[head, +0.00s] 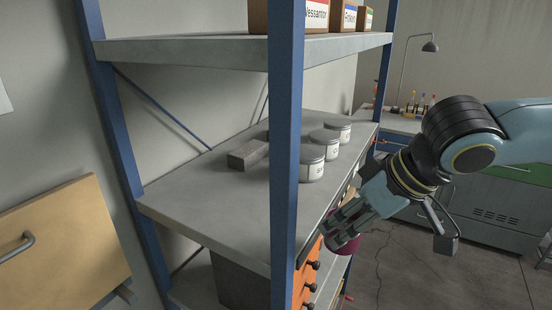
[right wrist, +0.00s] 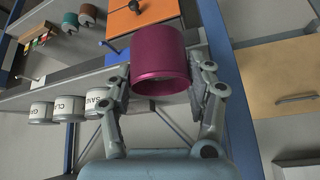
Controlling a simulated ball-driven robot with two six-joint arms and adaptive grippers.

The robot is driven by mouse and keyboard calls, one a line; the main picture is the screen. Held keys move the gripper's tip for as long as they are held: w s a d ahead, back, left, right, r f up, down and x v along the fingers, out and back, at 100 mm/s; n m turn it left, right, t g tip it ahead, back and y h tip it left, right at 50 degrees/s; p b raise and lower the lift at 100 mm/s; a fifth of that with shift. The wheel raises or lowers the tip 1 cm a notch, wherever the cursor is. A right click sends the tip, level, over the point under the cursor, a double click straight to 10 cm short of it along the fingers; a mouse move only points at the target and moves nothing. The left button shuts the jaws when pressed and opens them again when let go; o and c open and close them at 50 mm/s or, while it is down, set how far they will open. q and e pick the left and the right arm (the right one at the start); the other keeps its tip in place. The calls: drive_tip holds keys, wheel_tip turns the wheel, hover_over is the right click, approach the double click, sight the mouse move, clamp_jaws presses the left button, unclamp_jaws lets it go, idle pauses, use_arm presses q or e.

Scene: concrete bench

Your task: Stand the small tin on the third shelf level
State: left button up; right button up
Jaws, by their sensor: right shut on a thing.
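The small tin (right wrist: 160,58) is a magenta, open-ended cylinder. My right gripper (right wrist: 163,88) is shut on it, with one finger on each side. In the head view the tin (head: 346,245) is mostly hidden behind my right gripper (head: 336,226), just in front of the shelf unit's right side, a little below the middle shelf board (head: 205,205). That board carries several white-labelled grey tins and a grey block. I cannot tell from these frames which level is the third. My left gripper is not in view.
A blue upright (head: 285,150) stands at the near corner. Grey tins (head: 311,163) line the board's right part, and a grey block (head: 248,153) lies behind. The board's front left is bare. Boxes (head: 342,17) stand on the upper board; orange drawers (head: 307,272) sit below.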

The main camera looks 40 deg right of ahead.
drive_tip(key=w+b, duration=0.1)
drive_tip(key=w, duration=0.2)
drive_tip(key=w+a, duration=0.1)
drive_tip(key=w, duration=0.2)
drive_tip(key=shift+a+b, duration=0.2)
drive_tip(key=shift+b, duration=0.2)
drive_tip(key=w, duration=0.3)
drive_tip(key=w+a+p, duration=0.1)
drive_tip(key=w, duration=0.3)
drive_tip(key=shift+a, duration=0.2)
drive_tip(key=w, duration=0.1)
drive_tip(key=w+p, duration=0.1)
drive_tip(key=w, duration=0.1)
drive_tip(key=shift+w+a+r, duration=0.1)
drive_tip(key=shift+w+a, duration=0.1)
drive_tip(key=shift+a, duration=0.15)
drive_tip(key=shift+p+x, duration=0.3)
drive_tip(key=shift+x, duration=0.6)
drive_tip(key=shift+s, duration=0.15)
drive_tip(key=shift+s+d, duration=0.1)
drive_tip(key=shift+f, duration=0.25)
drive_tip(key=o, duration=1.6)
